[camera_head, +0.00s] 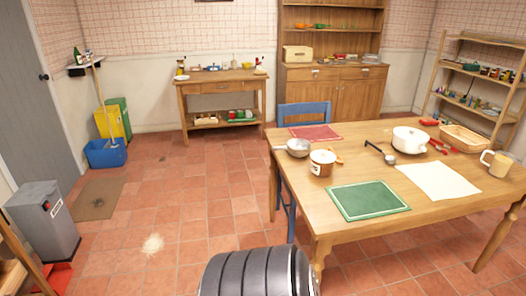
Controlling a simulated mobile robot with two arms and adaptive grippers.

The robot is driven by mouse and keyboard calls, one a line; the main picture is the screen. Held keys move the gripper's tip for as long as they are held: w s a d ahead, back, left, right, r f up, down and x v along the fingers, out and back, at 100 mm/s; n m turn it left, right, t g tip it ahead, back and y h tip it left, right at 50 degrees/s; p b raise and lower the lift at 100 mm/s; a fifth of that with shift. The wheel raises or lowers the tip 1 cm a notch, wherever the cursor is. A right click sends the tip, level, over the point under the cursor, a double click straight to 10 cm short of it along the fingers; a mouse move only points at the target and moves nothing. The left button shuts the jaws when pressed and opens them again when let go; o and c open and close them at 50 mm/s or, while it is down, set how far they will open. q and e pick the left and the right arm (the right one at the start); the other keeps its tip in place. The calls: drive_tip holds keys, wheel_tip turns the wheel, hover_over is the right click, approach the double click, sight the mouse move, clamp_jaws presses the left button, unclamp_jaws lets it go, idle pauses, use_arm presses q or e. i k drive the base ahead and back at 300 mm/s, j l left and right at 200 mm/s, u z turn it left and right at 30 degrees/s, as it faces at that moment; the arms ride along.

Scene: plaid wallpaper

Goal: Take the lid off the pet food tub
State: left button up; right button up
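No thing in view is plainly marked as the pet food tub. A tall grey box (44,222) with a sloped top and a small label stands on the floor at the lower left; I cannot tell whether it is the tub. A small white and brown pot (322,163) with a light top stands on the dining table (290,215), near its left edge. Neither of my grippers is in view.
A red tray (60,277) lies by the grey box, partly cut off. A brown mat (98,199), blue bucket (106,154) and yellow bin (112,124) are at the left. A blue chair (304,115) is at the table. The tiled floor between is mostly clear.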

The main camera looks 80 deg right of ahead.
sight(323, 156)
drive_tip(key=z, duration=3.2)
drive_tip(key=i+j, duration=0.2)
